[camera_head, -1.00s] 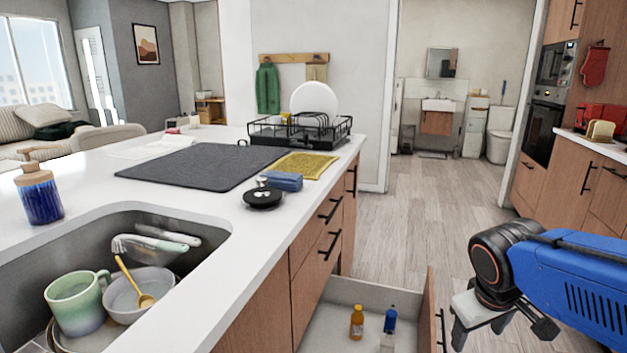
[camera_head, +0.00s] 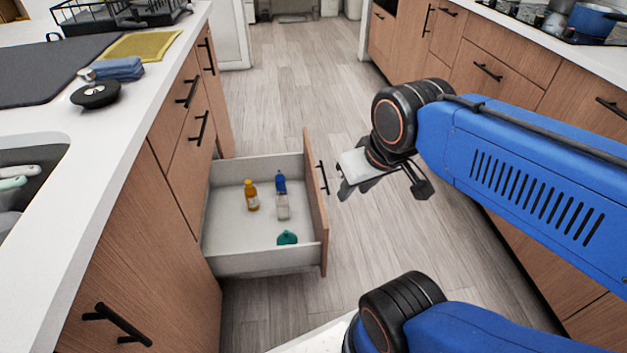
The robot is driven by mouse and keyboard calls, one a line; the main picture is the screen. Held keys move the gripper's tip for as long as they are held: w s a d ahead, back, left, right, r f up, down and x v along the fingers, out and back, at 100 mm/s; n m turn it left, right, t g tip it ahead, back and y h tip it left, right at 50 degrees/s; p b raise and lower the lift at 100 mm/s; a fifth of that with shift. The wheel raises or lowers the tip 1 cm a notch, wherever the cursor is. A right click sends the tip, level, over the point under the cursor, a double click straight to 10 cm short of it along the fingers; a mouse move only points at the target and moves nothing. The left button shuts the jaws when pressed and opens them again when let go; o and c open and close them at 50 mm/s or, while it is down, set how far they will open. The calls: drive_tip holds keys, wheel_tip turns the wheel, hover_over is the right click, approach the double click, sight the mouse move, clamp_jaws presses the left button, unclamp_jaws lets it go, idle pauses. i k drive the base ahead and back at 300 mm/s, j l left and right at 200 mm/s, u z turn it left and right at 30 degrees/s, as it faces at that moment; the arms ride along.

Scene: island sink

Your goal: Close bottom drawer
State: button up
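The bottom drawer (camera_head: 265,262) of the island is pulled well out, with its wooden front (camera_head: 316,205) facing right and a black handle (camera_head: 322,177) on it. Inside lie an orange bottle (camera_head: 251,196), a clear bottle with a blue cap (camera_head: 282,195) and a small teal item (camera_head: 287,238). My gripper (camera_head: 382,194) hangs just right of the drawer front, pointing down, apart from the handle in the picture. Its fingers are spread and nothing shows between them.
The island counter (camera_head: 110,140) runs along the left, with closed drawers above the open one. A facing row of cabinets (camera_head: 500,75) stands at the right. The wooden floor (camera_head: 290,80) between them is clear.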

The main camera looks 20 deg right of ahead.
sight(236, 242)
drive_tip(key=z, duration=1.55)
drive_tip(key=i+l+u, duration=0.1)
drive_tip(key=i, duration=0.45)
drive_tip(key=i+l+u, duration=0.15)
drive_tip(key=i, duration=0.35)
drive_tip(key=i+l+u, duration=0.1)
drive_tip(key=i+l, duration=0.15)
drive_tip(key=i, duration=0.3)
drive_tip(key=i+j+u, duration=0.15)
drive_tip(key=i+u, duration=0.2)
drive_tip(key=i, duration=0.5)
drive_tip(key=i+l+u, duration=0.1)
drive_tip(key=i+u, duration=0.2)
drive_tip(key=i, duration=0.5)
drive_tip(key=i+u, duration=0.2)
drive_tip(key=i, duration=0.35)
drive_tip(key=i+u, duration=0.2)
drive_tip(key=i, duration=0.4)
drive_tip(key=i+l+u, duration=0.2)
drive_tip(key=i, duration=0.35)
drive_tip(key=i+u, duration=0.4)
drive_tip(key=i+l+u, duration=0.1)
drive_tip(key=i+u, duration=0.3)
drive_tip(key=i+l+u, duration=0.15)
drive_tip(key=i+u, duration=0.2)
drive_tip(key=u, duration=3.75)
drive_tip(key=j, duration=0.1)
